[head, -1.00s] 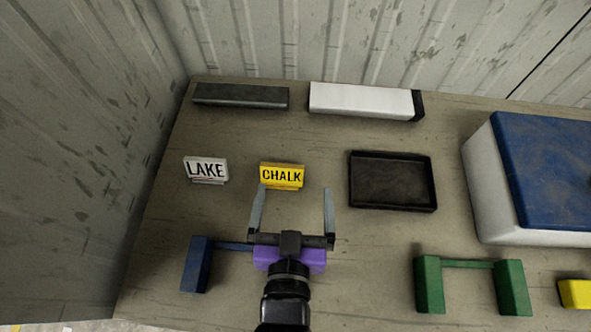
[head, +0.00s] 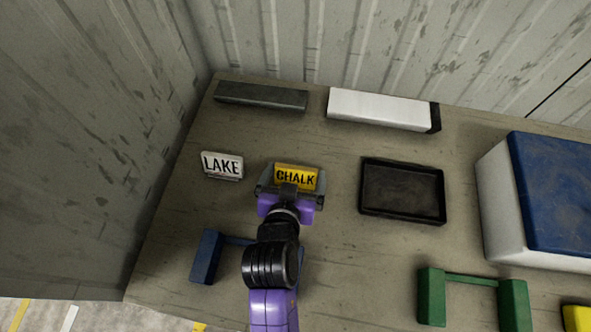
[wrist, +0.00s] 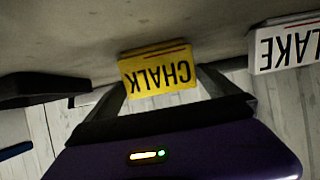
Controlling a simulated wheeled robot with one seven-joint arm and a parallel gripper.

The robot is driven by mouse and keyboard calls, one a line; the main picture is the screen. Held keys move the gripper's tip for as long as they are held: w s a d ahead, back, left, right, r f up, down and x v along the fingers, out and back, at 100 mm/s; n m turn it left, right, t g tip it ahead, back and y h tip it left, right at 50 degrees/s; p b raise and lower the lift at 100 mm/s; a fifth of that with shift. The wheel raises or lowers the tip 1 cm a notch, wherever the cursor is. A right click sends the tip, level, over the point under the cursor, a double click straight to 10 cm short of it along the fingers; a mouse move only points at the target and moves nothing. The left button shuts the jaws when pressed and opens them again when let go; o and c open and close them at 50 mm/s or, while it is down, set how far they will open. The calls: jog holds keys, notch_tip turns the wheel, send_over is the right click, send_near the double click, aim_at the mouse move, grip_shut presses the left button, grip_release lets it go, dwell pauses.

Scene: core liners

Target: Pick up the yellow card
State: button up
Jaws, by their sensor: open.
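The yellow card (head: 297,177) stands on the table and reads CHALK in black. In the wrist view the card (wrist: 158,72) appears upside down, between the tips of my two fingers. My gripper (head: 291,186) is open, with one finger on each side of the card. I cannot tell whether either finger touches it. The lower part of the card is partly hidden by my gripper in the head view. A white card (head: 222,164) reading LAKE stands to the left; it also shows at the right of the wrist view (wrist: 286,45).
A black tray (head: 402,217) lies to the right. A dark bar (head: 261,96) and a white block (head: 379,109) lie at the back. A blue piece (head: 206,257) and a green piece (head: 431,296) stand nearer the front. A large blue-topped white box (head: 500,205) stands at the right.

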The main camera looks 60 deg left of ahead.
jog(key=shift+w+a+f, duration=0.2)
jog(key=shift+a+f, duration=0.05)
jog(key=shift+a, duration=0.05)
jog(key=c, duration=1.1)
jog(key=shift+r, duration=0.15)
